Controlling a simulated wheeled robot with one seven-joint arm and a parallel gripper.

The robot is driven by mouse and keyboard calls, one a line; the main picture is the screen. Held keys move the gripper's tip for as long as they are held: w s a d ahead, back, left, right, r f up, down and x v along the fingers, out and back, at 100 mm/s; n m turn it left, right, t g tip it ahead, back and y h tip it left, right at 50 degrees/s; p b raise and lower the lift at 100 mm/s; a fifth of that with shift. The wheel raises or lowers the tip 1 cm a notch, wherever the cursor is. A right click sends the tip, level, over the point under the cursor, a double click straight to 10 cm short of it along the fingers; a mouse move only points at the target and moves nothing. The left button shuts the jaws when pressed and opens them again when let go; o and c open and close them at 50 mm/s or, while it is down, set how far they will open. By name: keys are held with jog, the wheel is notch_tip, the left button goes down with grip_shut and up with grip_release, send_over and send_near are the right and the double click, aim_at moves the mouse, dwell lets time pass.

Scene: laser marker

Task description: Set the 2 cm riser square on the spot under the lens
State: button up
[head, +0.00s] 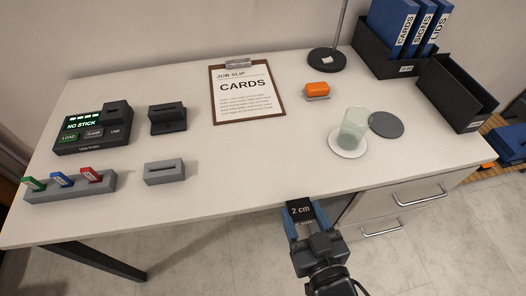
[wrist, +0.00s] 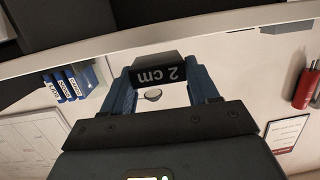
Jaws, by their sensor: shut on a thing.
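The 2 cm riser (head: 300,209) is a dark block with a white "2 cm" label. It is held off the floor just beyond the front edge of the desk. My gripper (head: 303,218) is shut on it, with a blue finger on each side. In the wrist view the riser (wrist: 158,73) sits between the two blue fingers of my gripper (wrist: 162,88), its label upside down. I cannot make out a lens or the spot under it in either view.
The desk (head: 250,165) has clear room in its front middle. A glass (head: 354,127) stands on a white coaster (head: 347,150) near a dark disc (head: 386,124). A clipboard (head: 248,94), orange block (head: 318,90), control box (head: 90,130) and grey slotted blocks (head: 165,172) lie further off. Drawers (head: 400,197) are at right.

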aim_at(280, 163)
jog(key=r+x, duration=0.1)
jog(key=x, duration=0.4)
jog(key=r+p+x, duration=0.1)
jog(key=x, duration=0.5)
jog(key=r+x, duration=0.1)
jog(key=x, duration=0.4)
jog(key=shift+w+a+r, duration=0.25)
jog(key=shift+w+a, duration=0.05)
jog(key=shift+w, duration=0.3)
jog(key=shift+s+d+f, duration=0.1)
jog(key=shift+s+f, duration=0.05)
jog(key=shift+f, duration=0.2)
jog(key=shift+f, duration=0.15)
jog(key=o, duration=1.2)
jog(key=shift+o, duration=0.2)
jog(key=shift+s+d, duration=0.1)
jog(key=shift+s, duration=0.3)
jog(key=v, duration=1.1)
jog(key=shift+s+d+r, duration=0.1)
jog(key=shift+d+r, duration=0.05)
jog(key=shift+r, duration=0.05)
